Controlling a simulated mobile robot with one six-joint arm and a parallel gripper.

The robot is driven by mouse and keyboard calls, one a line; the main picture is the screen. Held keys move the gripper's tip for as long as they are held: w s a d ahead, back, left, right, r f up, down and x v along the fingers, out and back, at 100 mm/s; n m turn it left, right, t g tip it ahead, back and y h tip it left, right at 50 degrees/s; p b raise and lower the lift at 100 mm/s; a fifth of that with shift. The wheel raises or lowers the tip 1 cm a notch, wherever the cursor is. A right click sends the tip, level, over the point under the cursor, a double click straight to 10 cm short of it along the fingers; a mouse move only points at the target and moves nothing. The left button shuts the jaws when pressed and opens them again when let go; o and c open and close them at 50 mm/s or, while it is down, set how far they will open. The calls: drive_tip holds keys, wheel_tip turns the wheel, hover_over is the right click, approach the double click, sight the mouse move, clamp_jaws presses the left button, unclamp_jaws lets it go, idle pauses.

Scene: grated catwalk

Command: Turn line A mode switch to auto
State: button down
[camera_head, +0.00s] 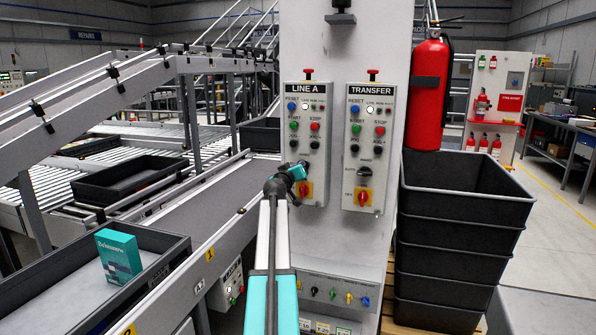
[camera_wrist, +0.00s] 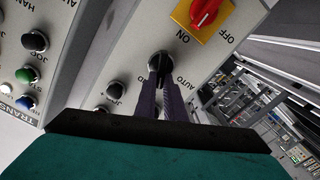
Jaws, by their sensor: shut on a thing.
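The LINE A panel (camera_head: 305,110) is on the pale column, left of the TRANSFER panel (camera_head: 368,120). My gripper (camera_head: 299,170) is at the lower part of the LINE A panel, above its red and yellow on/off switch (camera_head: 305,190). In the wrist view, my gripper (camera_wrist: 160,76) is shut on the black mode switch (camera_wrist: 158,60), with a finger on either side. The word AUTO is printed beside the fingers; another label is partly covered. The way the switch points cannot be told. The red on/off knob (camera_wrist: 206,12) is close by.
The TRANSFER panel has its own black mode switch (camera_head: 365,171). Stacked black crates (camera_head: 455,195) and a red fire extinguisher (camera_head: 430,90) stand right of the column. A conveyor with a tray (camera_head: 60,275) holding a teal box (camera_head: 119,254) is on the left.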

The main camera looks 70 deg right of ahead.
drive_tip(key=shift+w+d+f+n+p, duration=0.1)
drive_tip(key=shift+f+n+p, duration=0.1)
drive_tip(key=shift+n, duration=1.85)
drive_tip(key=shift+w+a+f+n+p, duration=0.1)
drive_tip(key=shift+f+n+p, duration=0.05)
drive_tip(key=shift+n, duration=1.95)
drive_tip(key=shift+w+d+f+n+p, duration=0.1)
drive_tip(key=shift+f+n+p, duration=0.1)
drive_tip(key=shift+n, duration=1.85)
drive_tip(key=c, duration=1.8)
unclamp_jaws()
drive_tip(key=shift+s, duration=0.1)
drive_tip(key=shift+c, duration=0.2)
drive_tip(key=shift+f, duration=0.1)
